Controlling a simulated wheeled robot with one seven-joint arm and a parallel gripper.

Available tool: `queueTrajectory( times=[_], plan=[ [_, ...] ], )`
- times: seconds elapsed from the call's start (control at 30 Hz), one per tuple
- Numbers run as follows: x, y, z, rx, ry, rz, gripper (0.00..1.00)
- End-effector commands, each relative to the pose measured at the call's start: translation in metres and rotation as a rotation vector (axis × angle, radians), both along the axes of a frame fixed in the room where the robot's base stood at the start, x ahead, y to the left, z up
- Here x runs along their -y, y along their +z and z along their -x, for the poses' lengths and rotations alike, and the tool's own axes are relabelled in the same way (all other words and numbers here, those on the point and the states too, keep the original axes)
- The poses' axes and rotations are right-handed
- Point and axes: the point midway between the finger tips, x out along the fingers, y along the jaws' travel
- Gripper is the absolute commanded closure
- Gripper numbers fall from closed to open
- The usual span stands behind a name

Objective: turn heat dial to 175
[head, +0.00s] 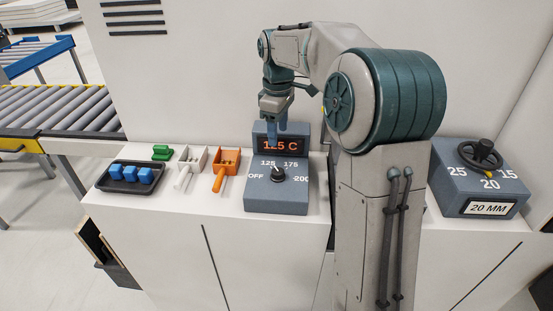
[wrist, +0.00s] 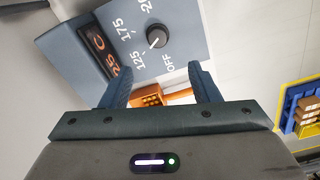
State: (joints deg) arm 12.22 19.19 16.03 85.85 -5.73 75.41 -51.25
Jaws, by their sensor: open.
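The heat dial (head: 277,173) is a dark round knob with a light pointer on a grey-blue control box (head: 276,206). The box is marked OFF, 125, 175 and 200, and its display (head: 278,145) reads 125 C in orange. The pointer is toward the 125 mark. In the wrist view the dial (wrist: 157,37) sits beyond the fingertips, apart from them. My gripper (head: 276,125) is above and behind the dial, in front of the display's upper edge. In the wrist view my gripper (wrist: 160,80) has its two blue fingers spread, with nothing held between them.
Left of the box are an orange holder (head: 226,157), a white holder (head: 191,158), a green block (head: 161,152) and a black tray (head: 107,182) with blue blocks. A second dial box (head: 480,190) reading 20 MM stands at right. A roller conveyor (head: 60,112) is at far left.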

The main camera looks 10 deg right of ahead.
Motion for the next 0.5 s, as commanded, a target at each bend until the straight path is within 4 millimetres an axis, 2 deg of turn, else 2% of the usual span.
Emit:
queueTrajectory(
  times=[0.13,0.23,0.5],
  plan=[
    [0.002,-0.003,-0.007,-0.008,0.025,-0.006,0.44],
    [0.002,-0.014,-0.007,-0.011,0.027,-0.006,0.44],
    [0.002,-0.068,-0.006,-0.013,0.025,-0.005,0.44]
  ],
)
